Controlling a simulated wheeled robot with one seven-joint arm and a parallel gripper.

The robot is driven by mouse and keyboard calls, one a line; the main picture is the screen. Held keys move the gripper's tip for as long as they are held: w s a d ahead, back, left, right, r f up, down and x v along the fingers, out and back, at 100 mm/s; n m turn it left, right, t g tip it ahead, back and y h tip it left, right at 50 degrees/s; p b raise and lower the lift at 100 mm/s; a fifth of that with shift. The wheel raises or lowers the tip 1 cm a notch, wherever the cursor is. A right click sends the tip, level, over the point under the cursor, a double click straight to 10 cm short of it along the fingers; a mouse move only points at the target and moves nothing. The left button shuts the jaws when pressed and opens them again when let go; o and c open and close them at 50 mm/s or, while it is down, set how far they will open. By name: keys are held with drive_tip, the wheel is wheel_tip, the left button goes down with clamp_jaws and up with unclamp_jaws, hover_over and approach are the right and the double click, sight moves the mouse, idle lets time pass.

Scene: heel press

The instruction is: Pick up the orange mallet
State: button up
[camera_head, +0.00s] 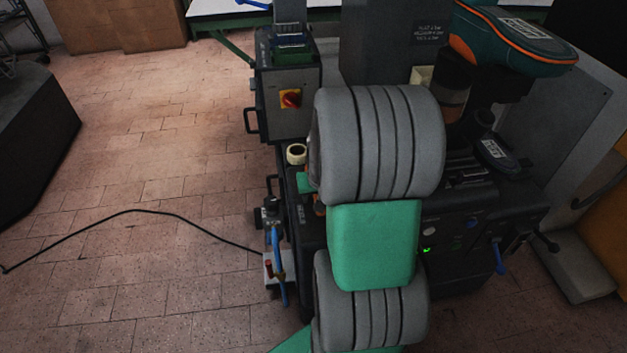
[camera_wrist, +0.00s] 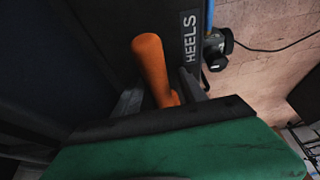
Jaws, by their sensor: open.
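The orange mallet (camera_wrist: 153,66) shows in the wrist view as a smooth, rounded orange handle. It lies between the two dark fingers of my gripper (camera_wrist: 160,85). The fingers stand apart on either side of it, and I cannot tell whether either one touches it. The near end of the mallet is hidden behind my gripper's body, so its head cannot be made out. In the head view my own grey and green arm hides the gripper and most of that area.
A dark machine (camera_head: 485,225) with knobs and blue levers stands behind my arm. A control box (camera_head: 290,95) with a red switch is at its upper left. A teal and orange case (camera_head: 515,45) sits at the upper right. A black cable (camera_head: 135,211) crosses the clear tiled floor at left.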

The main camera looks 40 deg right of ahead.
clamp_jaws()
idle(0.5)
drive_tip(key=shift+w+r, duration=0.1)
